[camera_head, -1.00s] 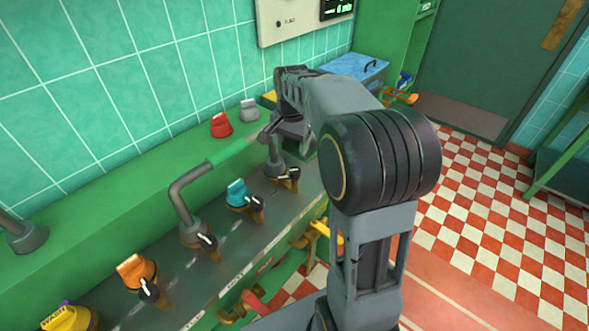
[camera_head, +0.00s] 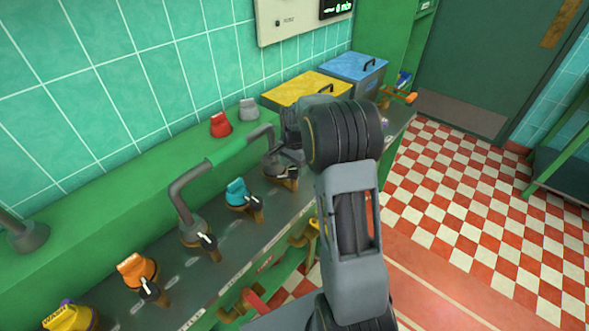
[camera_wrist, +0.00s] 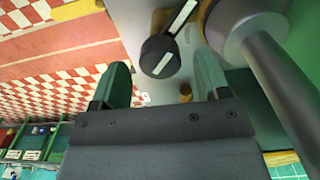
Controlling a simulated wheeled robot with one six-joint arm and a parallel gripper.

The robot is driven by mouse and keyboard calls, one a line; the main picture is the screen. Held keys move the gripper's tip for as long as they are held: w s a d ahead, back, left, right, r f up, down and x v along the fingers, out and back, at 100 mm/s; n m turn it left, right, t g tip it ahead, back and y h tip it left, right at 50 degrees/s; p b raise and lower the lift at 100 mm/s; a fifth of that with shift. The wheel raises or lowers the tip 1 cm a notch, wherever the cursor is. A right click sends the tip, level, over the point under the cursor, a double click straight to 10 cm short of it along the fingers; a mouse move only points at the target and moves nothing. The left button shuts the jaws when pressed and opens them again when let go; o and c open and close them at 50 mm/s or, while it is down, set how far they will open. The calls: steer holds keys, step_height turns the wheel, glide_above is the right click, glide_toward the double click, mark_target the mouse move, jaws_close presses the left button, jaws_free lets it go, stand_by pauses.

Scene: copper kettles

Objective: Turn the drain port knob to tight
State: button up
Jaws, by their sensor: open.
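My gripper (camera_wrist: 162,70) is open, with its two green fingers apart in the wrist view. A round black knob (camera_wrist: 159,58) with a white pointer line appears in the gap between the fingertips; I cannot tell the depth between them. The pointer slants toward the upper right there. A black knob with a white mark (camera_head: 291,172) also shows in the head view below the far end of the bent pipe. My arm hides my fingers in the head view. No drain port label is readable.
A grey pipe and flange (camera_wrist: 232,25) stand close beside the right finger. Along the counter are more black knobs (camera_head: 207,241), a teal cap (camera_head: 237,192) and an orange cap (camera_head: 137,270). A yellow box (camera_head: 300,90) and blue box (camera_head: 353,72) stand behind.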

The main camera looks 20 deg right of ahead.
steer(key=shift+f, duration=1)
steer(key=c, duration=0.9)
